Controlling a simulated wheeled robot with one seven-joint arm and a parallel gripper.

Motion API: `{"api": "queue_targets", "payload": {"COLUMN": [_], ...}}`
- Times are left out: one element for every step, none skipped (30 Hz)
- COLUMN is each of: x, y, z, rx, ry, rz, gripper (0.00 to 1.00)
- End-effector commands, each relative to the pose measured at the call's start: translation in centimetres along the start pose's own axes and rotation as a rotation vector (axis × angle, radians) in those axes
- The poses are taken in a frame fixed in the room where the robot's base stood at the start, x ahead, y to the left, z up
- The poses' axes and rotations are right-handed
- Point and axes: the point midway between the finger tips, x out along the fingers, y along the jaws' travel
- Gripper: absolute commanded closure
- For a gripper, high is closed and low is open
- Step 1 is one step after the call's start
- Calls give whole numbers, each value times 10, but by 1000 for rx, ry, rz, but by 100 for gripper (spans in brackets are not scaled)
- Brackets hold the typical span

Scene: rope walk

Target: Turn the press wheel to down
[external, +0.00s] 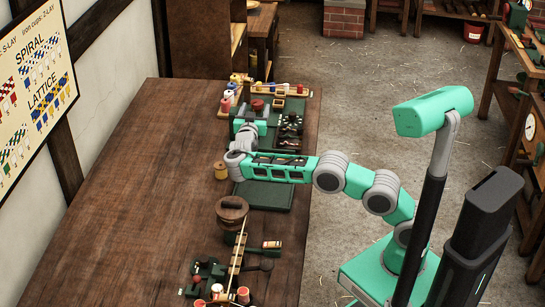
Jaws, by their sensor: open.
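A small dark red round piece (257,104), which may be the press wheel, stands among the dark green fittings at the far end of the bench; I cannot be sure it is the wheel or which way it is turned. My gripper (256,113) is at the end of my teal arm, right beside this red piece. Its jaws are open. The gripper hides part of the fittings, and I cannot tell whether it touches the piece.
The wooden bench (140,190) is bare on its left. A dark green board (264,196) lies under my arm. Spools (228,100) line the back.

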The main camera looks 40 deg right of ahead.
Motion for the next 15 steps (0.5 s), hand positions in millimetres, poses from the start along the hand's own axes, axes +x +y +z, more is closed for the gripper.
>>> {"api": "queue_targets", "payload": {"x": [0, 0, 0, 0, 0, 0, 0, 0, 0, 3, 5, 8, 9, 10, 12], "y": [0, 0, 0, 0, 0, 0, 0, 0, 0, 0, 0, 0, -1, -1, -1], "z": [0, 0, -1, -3, -7, -16, -27, -39, -58, -58, -60, -63, -66, -68, -70], "rx": [0, 0, 0, 1, 3, 7, 9, 10, 13, -2, -7, -12, -14, -17, -19], "ry": [0, 0, 0, 0, 1, 1, 2, 3, 3, 5, 10, 17, 22, 26, 30], "rz": [0, 0, 0, 0, 0, 0, 0, 0, -1, -14, -29, -53, -73, -92, -118], "gripper": [34, 34, 34, 34, 34, 34, 34, 34, 34, 34, 34, 34, 34, 34, 34]}}
